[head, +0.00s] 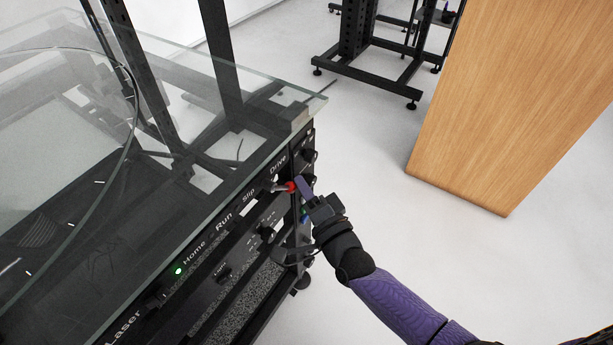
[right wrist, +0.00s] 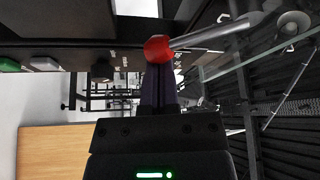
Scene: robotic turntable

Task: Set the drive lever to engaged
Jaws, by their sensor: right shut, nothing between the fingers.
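The drive lever (head: 282,188) is a short metal rod with a red knob on the black front panel (head: 216,257), near the "Drive" label. My right gripper (head: 301,186) is shut with nothing between its fingers. Its fingertips are at the red knob, and I cannot tell from the head view whether they touch. In the right wrist view the red knob (right wrist: 158,49) is right at the tips of my right gripper (right wrist: 159,66), and the lever's rod runs off to the right to a round pivot. My left gripper is not in view.
A glass top (head: 190,75) with a sharp edge overhangs the panel. A green light (head: 179,271) and several dark knobs sit along the panel. A wooden cabinet (head: 510,100) stands at the right, with clear pale floor between it and the panel.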

